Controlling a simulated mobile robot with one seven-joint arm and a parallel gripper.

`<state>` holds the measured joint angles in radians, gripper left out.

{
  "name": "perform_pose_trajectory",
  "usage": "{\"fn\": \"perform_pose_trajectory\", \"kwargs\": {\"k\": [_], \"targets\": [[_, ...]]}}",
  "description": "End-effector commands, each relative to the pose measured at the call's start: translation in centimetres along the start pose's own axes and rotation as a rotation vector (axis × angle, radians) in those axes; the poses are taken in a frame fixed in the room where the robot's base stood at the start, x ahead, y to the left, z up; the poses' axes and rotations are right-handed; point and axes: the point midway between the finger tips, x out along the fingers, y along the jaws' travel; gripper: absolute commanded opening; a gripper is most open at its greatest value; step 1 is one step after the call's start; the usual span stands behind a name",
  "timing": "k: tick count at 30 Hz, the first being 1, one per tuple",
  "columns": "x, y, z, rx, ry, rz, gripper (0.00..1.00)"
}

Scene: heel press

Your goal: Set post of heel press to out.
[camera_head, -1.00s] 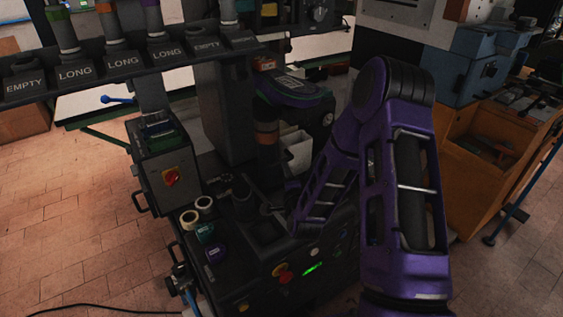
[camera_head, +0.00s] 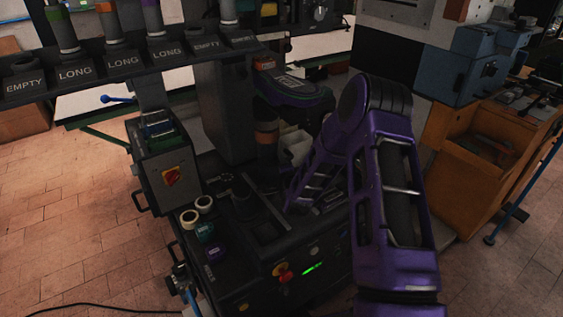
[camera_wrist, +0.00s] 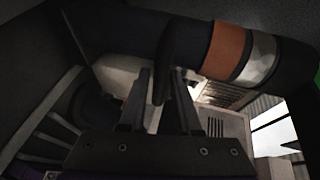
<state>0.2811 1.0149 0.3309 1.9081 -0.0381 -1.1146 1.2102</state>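The heel press (camera_head: 225,115) is a dark machine with a column and a control panel. Its dark post (camera_head: 266,152) with an orange band stands upright under the black and green upper head (camera_head: 295,92). In the wrist view the post (camera_wrist: 290,65) crosses the top, with orange and pale bands on its right part. My gripper (camera_wrist: 162,75) points at the post with its two fingers apart. A dark narrow bar shows between the fingers and reaches up to the post. I cannot tell whether the fingers touch it. In the head view the fingers are not clearly visible.
A rack (camera_head: 130,70) with labels LONG and EMPTY spans the upper left. A control box with a red switch (camera_head: 172,176) stands left of the press. Tape rolls and small jars (camera_head: 205,230) sit on the base's left edge. An orange cabinet (camera_head: 480,165) stands right.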

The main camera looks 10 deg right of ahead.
Motion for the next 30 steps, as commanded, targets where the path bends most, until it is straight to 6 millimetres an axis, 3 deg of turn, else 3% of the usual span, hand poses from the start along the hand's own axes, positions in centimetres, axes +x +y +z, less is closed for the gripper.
{"fn": "perform_pose_trajectory", "kwargs": {"k": [1,5,30], "targets": [[-0.01,-0.01,0.00,0.000,0.000,0.000,0.21],[-0.01,-0.01,0.00,0.000,0.000,0.000,0.00],[-0.02,-0.01,-0.01,0.000,0.000,0.000,0.00]]}}
